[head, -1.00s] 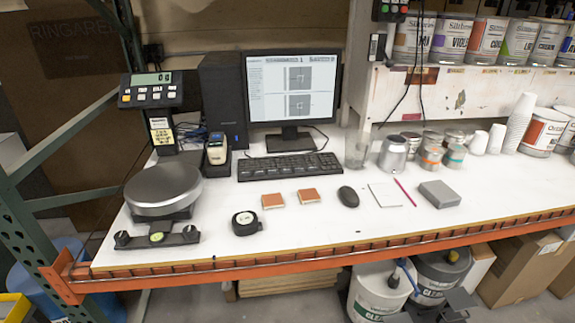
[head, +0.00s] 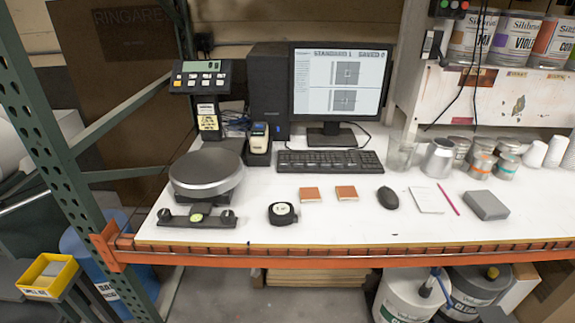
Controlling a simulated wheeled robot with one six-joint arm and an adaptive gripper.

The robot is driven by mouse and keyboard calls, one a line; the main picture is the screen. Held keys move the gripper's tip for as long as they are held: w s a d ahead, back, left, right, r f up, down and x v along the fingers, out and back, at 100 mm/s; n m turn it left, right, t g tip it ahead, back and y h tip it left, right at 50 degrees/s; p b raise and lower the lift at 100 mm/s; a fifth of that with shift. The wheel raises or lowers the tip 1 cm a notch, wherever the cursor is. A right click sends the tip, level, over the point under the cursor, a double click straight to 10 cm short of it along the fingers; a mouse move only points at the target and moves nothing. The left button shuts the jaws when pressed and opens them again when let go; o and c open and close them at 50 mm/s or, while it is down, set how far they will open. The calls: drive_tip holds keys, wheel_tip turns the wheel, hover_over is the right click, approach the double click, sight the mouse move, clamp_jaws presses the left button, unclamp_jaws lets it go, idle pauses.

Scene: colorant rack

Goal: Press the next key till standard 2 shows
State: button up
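The monitor (head: 341,82) stands at the back of the white bench. Its header appears to read "STANDARD 1" and "SAVED 0", above two panels with grid patterns. The black keyboard (head: 330,162) lies in front of it. A handheld instrument (head: 259,139) with a small blue screen stands in a dark holder left of the keyboard. The scale's display unit (head: 200,77) has a lit green readout and a row of buttons. No key marked "next" can be made out at this size. My gripper is not in view.
A round scale platform (head: 206,176), a tape measure (head: 282,213), two reddish tiles (head: 311,195), a mouse (head: 388,198), a notepad (head: 427,199) and a grey block (head: 485,205) lie on the bench (head: 360,226). Cans and cups stand at right. An orange beam (head: 330,262) runs along the front.

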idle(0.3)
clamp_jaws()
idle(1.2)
